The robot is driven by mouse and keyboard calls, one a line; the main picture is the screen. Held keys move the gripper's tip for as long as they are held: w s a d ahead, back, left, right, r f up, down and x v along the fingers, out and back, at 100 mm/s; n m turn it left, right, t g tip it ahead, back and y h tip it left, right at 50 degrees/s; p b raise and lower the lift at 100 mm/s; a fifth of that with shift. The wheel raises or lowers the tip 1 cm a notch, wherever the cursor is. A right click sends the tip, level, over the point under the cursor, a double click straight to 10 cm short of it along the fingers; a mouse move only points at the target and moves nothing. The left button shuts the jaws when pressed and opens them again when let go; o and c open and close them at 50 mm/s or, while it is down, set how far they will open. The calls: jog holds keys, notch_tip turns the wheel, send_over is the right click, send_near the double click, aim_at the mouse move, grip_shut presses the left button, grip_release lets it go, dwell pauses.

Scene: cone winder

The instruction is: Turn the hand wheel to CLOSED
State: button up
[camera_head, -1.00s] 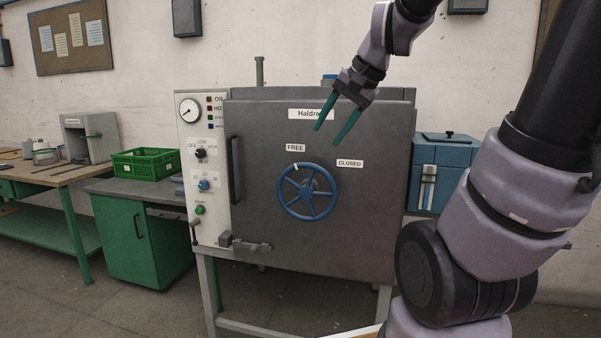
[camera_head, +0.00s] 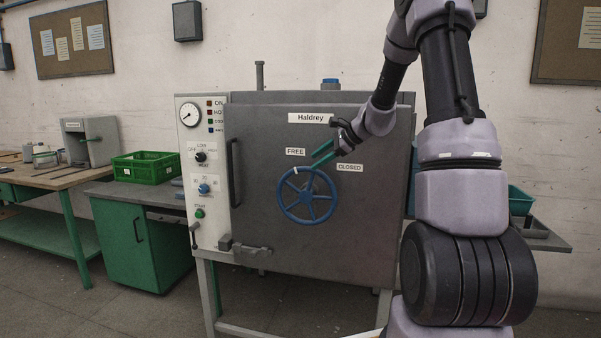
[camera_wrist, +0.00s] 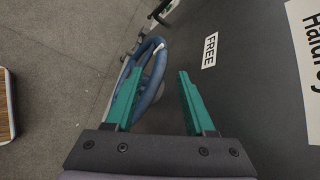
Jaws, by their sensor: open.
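The blue spoked hand wheel (camera_head: 308,195) is on the grey cabinet door (camera_head: 270,235). A white mark on its rim sits at the upper left, below the FREE label (camera_head: 295,152). The CLOSED label (camera_head: 350,167) is to the upper right of the wheel. My gripper (camera_head: 316,160) is open at the wheel's top, its teal fingers pointing left and down. In the wrist view the wheel (camera_wrist: 150,88) shows between and behind the fingers of my gripper (camera_wrist: 157,85), nearer the left finger. I cannot tell whether a finger touches the rim.
A control panel (camera_head: 202,170) with a gauge and knobs is left of the door. A door handle (camera_head: 235,172) and a latch (camera_head: 250,248) stick out near the wheel. A green crate (camera_head: 147,168) is on the bench at left.

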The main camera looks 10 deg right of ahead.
aim_at(300, 171)
jog(key=x, duration=0.8)
jog(key=shift+w+a+f, duration=0.1)
jog(key=shift+a+f, duration=0.1)
grip_shut()
dwell(1.1)
